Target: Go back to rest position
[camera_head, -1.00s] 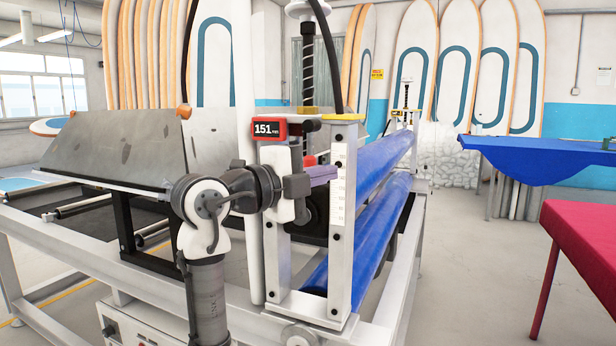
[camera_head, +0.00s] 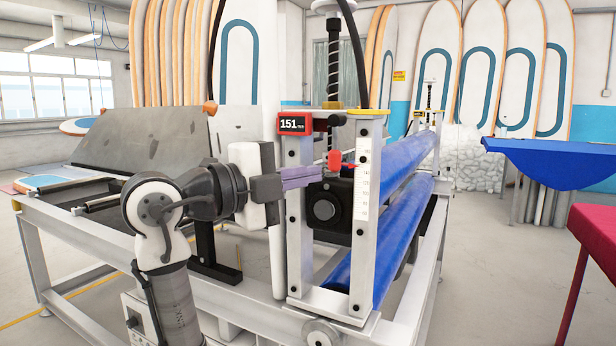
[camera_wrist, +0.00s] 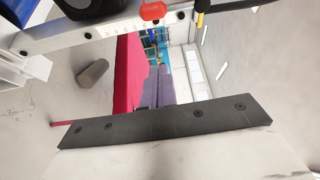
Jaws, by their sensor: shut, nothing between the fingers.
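My gripper (camera_head: 318,174) is in the middle of the head view, pointing right, with its purple-grey fingers together and nothing between them. It appears in front of the near end frame of the roller machine (camera_head: 362,230), close to the red pointer (camera_head: 341,162) and above the black round-faced block (camera_head: 325,210). I cannot tell whether the fingers touch the frame.
Long blue rollers (camera_head: 385,235) run back from the frame. A display (camera_head: 293,124) reads 151. A grey sloped plate (camera_head: 150,140) is at left. Blue-covered (camera_head: 550,160) and red-covered (camera_head: 597,235) tables stand right. Boards (camera_head: 435,70) lean at the back. Open floor lies between machine and tables.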

